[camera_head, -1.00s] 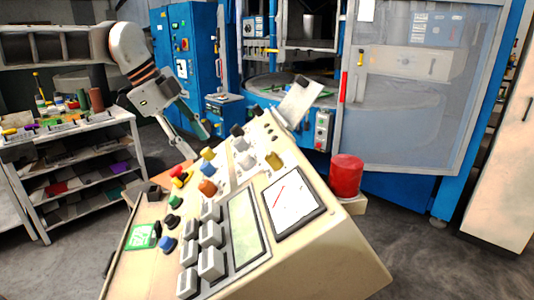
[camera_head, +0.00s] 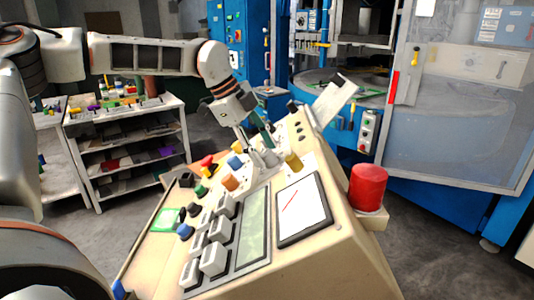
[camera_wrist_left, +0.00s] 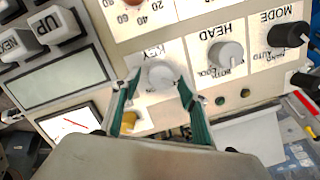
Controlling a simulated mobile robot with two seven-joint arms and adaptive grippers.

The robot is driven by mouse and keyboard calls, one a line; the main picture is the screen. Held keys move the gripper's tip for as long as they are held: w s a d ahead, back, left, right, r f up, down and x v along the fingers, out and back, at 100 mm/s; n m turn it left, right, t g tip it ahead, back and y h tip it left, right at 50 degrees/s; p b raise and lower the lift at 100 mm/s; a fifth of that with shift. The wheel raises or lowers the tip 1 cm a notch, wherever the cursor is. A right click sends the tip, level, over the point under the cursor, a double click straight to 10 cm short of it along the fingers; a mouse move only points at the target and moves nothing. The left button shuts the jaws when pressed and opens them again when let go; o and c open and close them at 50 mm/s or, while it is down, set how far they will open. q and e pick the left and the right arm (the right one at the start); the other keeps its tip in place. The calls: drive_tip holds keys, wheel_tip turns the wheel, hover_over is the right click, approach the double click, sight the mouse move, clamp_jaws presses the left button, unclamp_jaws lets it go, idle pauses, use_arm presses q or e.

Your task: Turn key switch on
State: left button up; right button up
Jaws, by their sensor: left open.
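The key switch (camera_wrist_left: 160,75) is a round grey knob on a white plate marked KEY, upside down in the left wrist view. My left gripper (camera_wrist_left: 158,82) is open, with one green-lined finger on either side of the knob. I cannot tell whether the fingers touch it. In the head view my left gripper (camera_head: 257,142) is low over the upper part of the cream control panel (camera_head: 340,245) and partly hides the knobs there. My right gripper is in neither view now.
Beside the key switch are a grey HEAD knob (camera_wrist_left: 227,54), a black MODE knob (camera_wrist_left: 289,35) and a yellow knob (camera_wrist_left: 128,122). A red cylinder (camera_head: 368,186) stands at the panel's right side. A shelf unit (camera_head: 130,150) stands at the left.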

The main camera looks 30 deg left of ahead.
use_arm(q)
drive_tip(key=shift+x, duration=1.05)
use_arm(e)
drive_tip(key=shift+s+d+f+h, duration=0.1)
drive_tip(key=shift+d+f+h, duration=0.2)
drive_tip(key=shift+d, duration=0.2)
use_arm(q)
drive_tip(key=c, duration=1.1)
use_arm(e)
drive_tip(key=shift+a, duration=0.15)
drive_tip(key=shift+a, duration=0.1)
